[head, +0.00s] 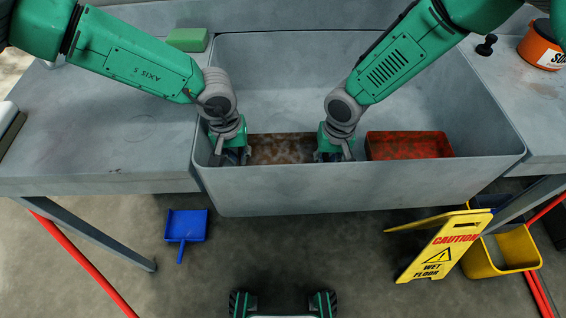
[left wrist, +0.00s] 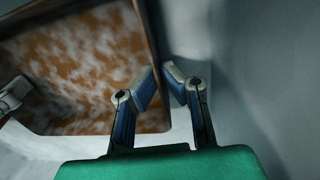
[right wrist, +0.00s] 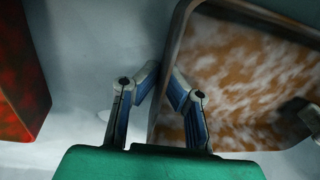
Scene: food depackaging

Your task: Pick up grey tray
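The grey tray (head: 283,134) stands in the sink between my two grippers, with mottled brown and white contents. The sink's front wall hides its near side. My left gripper (head: 232,157) is at the tray's left end; in the left wrist view its fingers (left wrist: 158,77) close in from both sides of the tray's rim (left wrist: 148,30). My right gripper (head: 334,155) is at the right end; in the right wrist view its fingers (right wrist: 164,78) pinch the opposite rim (right wrist: 172,48) the same way. Both fingertip pairs have only a narrow gap, taken up by the rim.
A red tray (head: 408,146) stands in the sink (head: 350,190), right of my right gripper. A green block (head: 188,39) lies on the left counter. An orange tub (head: 541,48) stands on the right counter. A blue dustpan (head: 186,225) and a yellow caution sign (head: 440,250) are on the floor.

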